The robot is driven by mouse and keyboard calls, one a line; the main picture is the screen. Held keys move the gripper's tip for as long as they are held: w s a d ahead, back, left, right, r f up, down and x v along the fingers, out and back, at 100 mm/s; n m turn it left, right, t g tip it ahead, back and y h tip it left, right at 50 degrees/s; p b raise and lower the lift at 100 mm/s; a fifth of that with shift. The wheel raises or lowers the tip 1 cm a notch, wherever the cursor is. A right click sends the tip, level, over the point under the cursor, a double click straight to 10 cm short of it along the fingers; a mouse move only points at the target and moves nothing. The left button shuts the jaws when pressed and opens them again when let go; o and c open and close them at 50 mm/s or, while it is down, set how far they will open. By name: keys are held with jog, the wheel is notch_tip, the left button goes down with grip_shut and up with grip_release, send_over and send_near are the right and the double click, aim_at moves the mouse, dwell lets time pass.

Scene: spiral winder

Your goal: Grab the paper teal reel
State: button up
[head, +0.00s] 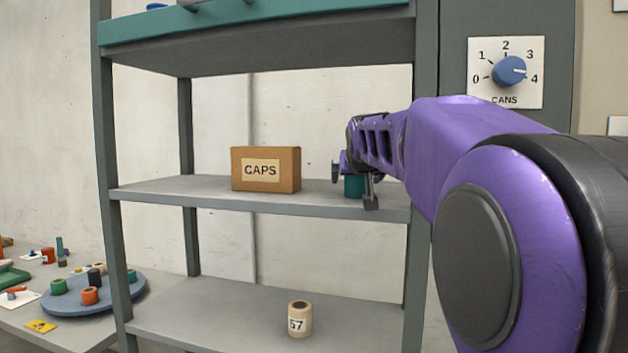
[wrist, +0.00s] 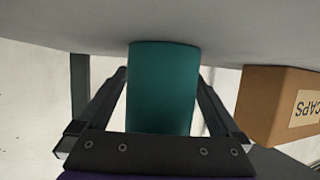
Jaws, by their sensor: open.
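The teal reel (head: 354,188) stands on the middle shelf, to the right of the caps box, partly hidden behind my gripper (head: 352,184) in the head view. In the wrist view, which looks upside down, the teal reel (wrist: 163,88) is a plain cylinder with its end against the shelf surface (wrist: 230,25). My gripper is open, with one finger on each side of the reel and a visible gap on both sides. The near end of the reel is hidden by the gripper's body in the wrist view.
A cardboard box (head: 266,169) marked caps stands on the same shelf, left of my gripper. A cream reel (head: 299,319) marked 57 is on the lower shelf. A blue round tray (head: 75,305) with several reels is at lower left. A rack post stands right of the reel.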

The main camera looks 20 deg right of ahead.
jog(key=shift+s, duration=0.1)
jog(key=c, duration=1.4)
